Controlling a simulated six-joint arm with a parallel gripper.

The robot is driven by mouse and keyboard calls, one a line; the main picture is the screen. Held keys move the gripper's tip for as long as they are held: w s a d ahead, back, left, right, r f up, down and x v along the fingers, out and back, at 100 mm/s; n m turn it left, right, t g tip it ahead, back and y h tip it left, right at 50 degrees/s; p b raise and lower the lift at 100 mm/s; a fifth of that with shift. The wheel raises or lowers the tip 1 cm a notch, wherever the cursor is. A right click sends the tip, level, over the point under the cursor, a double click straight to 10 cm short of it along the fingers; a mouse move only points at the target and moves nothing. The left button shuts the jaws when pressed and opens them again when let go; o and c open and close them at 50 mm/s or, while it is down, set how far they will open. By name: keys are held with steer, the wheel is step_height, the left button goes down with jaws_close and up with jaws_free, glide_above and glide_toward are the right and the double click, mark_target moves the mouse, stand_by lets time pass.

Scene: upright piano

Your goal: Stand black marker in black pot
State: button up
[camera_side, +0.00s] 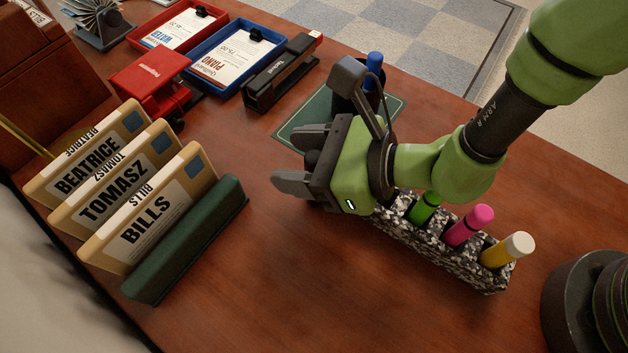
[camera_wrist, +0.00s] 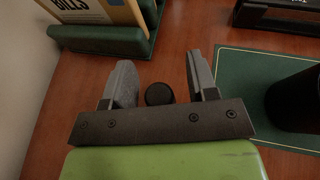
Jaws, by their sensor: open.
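The black marker shows in the wrist view as a round black end (camera_wrist: 159,94) between the two grey fingers of my gripper (camera_wrist: 160,65), with a gap on each side. In the side view my gripper (camera_side: 290,161) is open, its fingers pointing left above the desk. A dark shape between them there is mostly hidden. The black pot (camera_side: 346,101) stands on a green mat (camera_side: 300,121) behind my gripper, partly covered by it, and holds a blue marker (camera_side: 374,70). The pot (camera_wrist: 300,102) is at the right in the wrist view.
A speckled holder (camera_side: 487,279) with green, pink and yellow markers sits below my arm. A green file rack (camera_side: 190,245) with folders stands left. A black stapler (camera_side: 283,73), red hole punch (camera_side: 150,78) and trays lie behind. The front desk is clear.

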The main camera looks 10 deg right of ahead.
jaws_close()
stand_by(0.3)
step_height(320, 180, up, 10)
stand_by(0.7)
